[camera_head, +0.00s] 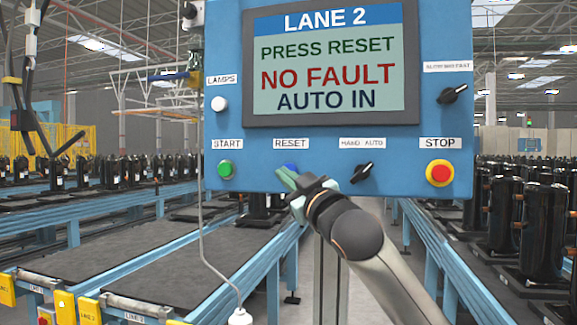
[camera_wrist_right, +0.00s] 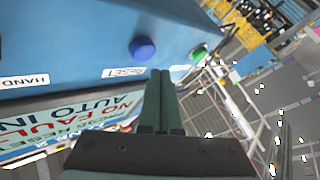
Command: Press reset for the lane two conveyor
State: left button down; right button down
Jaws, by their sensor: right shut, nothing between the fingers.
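The blue control panel (camera_head: 315,180) hangs in front of me. Its screen (camera_head: 325,62) reads LANE 2, PRESS RESET, NO FAULT, AUTO IN. The blue reset button (camera_head: 292,167) sits under the RESET label, partly hidden by my right gripper (camera_head: 285,177). The reset button also shows in the wrist view (camera_wrist_right: 142,48), beside the tips of my right gripper (camera_wrist_right: 160,75). The fingers are shut and empty, close to the button. In the wrist view a gap shows between tips and button; I cannot tell the depth. My left gripper is out of view.
A green START button (camera_head: 225,169) is left of reset. A black HAND/AUTO switch (camera_head: 361,172) and a red STOP button (camera_head: 440,173) are to the right. A white lamps button (camera_head: 219,104) is higher up. Conveyors with black compressors (camera_head: 504,215) stand behind.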

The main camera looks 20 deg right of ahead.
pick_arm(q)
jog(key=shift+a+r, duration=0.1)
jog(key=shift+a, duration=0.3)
pick_arm(e)
jog(key=shift+w+d, duration=0.25)
jog(key=shift+w, duration=0.15)
pick_arm(q)
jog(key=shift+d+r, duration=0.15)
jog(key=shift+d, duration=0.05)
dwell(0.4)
jog(key=shift+p, duration=0.3)
pick_arm(e)
jog(key=shift+w, duration=0.1)
dwell(0.4)
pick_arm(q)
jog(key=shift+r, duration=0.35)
pick_arm(e)
jog(key=shift+w+d, duration=0.25)
